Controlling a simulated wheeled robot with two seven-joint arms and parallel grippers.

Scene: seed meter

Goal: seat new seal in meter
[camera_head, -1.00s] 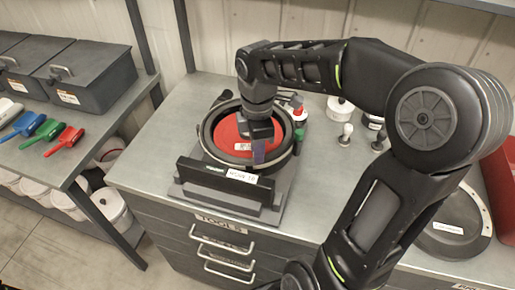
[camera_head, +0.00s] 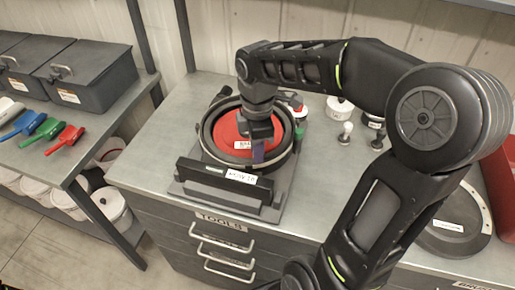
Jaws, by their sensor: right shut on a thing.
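The seed meter (camera_head: 193,170) stands on the workbench in the middle, a dark round housing with a labelled front plate. A red disc (camera_head: 228,133) with a small white label lies inside its round rim. My right gripper (camera_head: 257,150) reaches down over the housing and is shut on a small purple-grey piece, which could be the seal, at the front right of the red disc. Whether that piece touches the disc or rim I cannot tell. The fingertips are partly hidden by the gripper's own body. My left gripper is not in view.
Small knobbed parts (camera_head: 345,134) and a white container (camera_head: 339,106) stand right of the meter. A dark round plate (camera_head: 455,222) lies at the far right, partly behind my arm. The bench left of the meter is clear.

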